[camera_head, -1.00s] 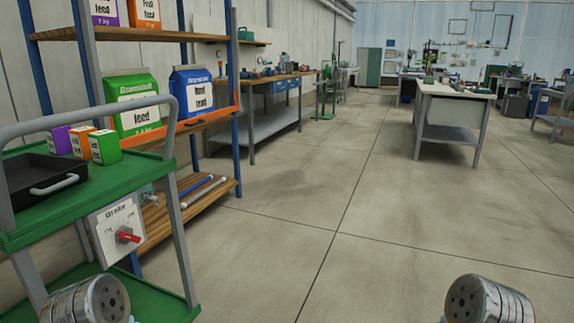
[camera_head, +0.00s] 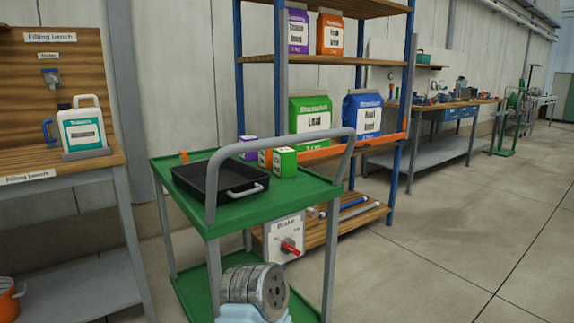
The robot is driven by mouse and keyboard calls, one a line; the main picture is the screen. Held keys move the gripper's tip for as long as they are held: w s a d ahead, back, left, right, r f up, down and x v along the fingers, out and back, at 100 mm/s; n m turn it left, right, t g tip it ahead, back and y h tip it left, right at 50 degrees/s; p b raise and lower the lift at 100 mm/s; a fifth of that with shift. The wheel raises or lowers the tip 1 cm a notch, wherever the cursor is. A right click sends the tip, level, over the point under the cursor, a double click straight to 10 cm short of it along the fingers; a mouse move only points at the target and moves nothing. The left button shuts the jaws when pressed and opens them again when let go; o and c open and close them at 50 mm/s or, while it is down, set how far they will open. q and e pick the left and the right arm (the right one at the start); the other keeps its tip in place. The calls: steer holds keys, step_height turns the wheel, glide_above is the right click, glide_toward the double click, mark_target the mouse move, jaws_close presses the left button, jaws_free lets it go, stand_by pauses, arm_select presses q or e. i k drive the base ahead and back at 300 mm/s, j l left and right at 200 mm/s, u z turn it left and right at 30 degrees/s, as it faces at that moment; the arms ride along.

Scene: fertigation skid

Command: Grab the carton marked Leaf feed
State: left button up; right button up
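A small green carton (camera_head: 284,162) with a white label stands on the green trolley (camera_head: 300,190), at the right end of a short row. A small orange carton (camera_head: 264,158) and a small purple carton (camera_head: 248,148) stand beside it. Their small labels are not readable. A large green pack (camera_head: 310,118) stands on the shelf rack behind; its blurred label reads like "Leaf feed". A large blue pack (camera_head: 362,118) stands right of it. A metal wrist link of mine shows at the bottom, in front of the trolley; no gripper fingers are visible.
A black tray (camera_head: 215,190) sits on the trolley, left of the small cartons. The trolley's grey handle (camera_head: 283,142) arches in front. A filling bench (camera_head: 40,190) with a white jug (camera_head: 84,128) stands left. Floor (camera_head: 440,250) is free at the right.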

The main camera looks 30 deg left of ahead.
mark_target(285, 159)
steer(key=j+u, duration=0.2)
steer(key=j, duration=0.35)
steer(key=j+u, duration=0.15)
steer(key=j, duration=0.4)
steer(key=i+j+u, duration=0.2)
steer(key=j, duration=0.3)
steer(key=j+u, duration=0.15)
steer(key=j, duration=0.4)
